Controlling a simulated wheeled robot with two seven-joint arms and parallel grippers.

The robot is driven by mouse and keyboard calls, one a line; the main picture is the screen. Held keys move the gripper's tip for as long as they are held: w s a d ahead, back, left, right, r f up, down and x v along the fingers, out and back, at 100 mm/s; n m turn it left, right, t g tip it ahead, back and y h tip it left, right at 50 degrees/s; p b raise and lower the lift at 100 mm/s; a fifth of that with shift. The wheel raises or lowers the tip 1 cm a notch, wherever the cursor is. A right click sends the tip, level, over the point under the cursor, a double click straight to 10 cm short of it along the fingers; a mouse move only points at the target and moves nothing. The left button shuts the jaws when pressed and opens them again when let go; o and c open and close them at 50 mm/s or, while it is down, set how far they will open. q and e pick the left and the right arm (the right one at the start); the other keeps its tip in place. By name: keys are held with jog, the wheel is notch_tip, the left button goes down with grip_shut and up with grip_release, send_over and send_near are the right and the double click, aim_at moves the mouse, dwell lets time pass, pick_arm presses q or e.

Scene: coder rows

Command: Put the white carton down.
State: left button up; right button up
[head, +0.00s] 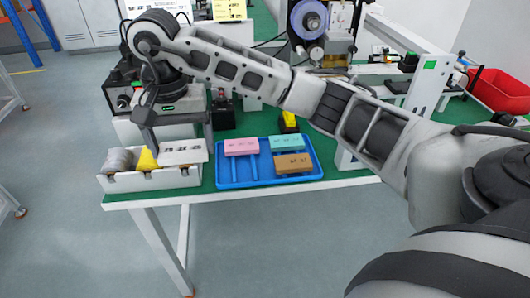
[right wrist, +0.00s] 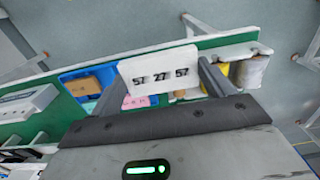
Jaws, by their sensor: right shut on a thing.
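The white carton (head: 184,152), with dark printed digits, is held in my right gripper (head: 179,141). It also shows in the right wrist view (right wrist: 158,70), with one finger on each side of it. In the head view the carton appears over the right part of an open white bin (head: 150,182); I cannot tell whether it touches the bin. A grey roll (head: 119,161) and a yellow piece (head: 147,160) are in the bin's left part. My left gripper is not in view.
A blue tray (head: 232,184) with pink (head: 241,147), teal (head: 286,143) and brown (head: 293,163) boxes lies on the green tabletop (head: 345,172). Machines stand behind it. A red bin (head: 500,92) is at the far right. The bin is near the table's left front edge.

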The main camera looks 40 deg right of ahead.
jog(key=d+f, duration=0.2)
jog(key=d, duration=0.2)
jog(key=d+f+p, duration=0.1)
jog(key=d+f, duration=0.2)
jog(key=d, duration=0.1)
jog(key=w+d+f, duration=0.1)
jog(key=d+f, duration=0.2)
jog(key=d, duration=0.1)
jog(key=shift+d+f+p, duration=0.15)
jog(key=shift+d+p, duration=0.15)
jog(key=shift+p, duration=0.05)
jog(key=shift+d+f, duration=0.4)
jog(key=shift+f, duration=0.1)
notch_tip(320, 180, down, 2)
jog(key=shift+d+f+p, duration=0.15)
jog(key=shift+f+p, duration=0.05)
jog(key=shift+p, duration=0.15)
jog(key=shift+f, duration=0.5)
jog(key=shift+f, duration=0.1)
jog(key=shift+f, duration=0.15)
jog(key=o, duration=1)
jog(key=shift+c, duration=0.2)
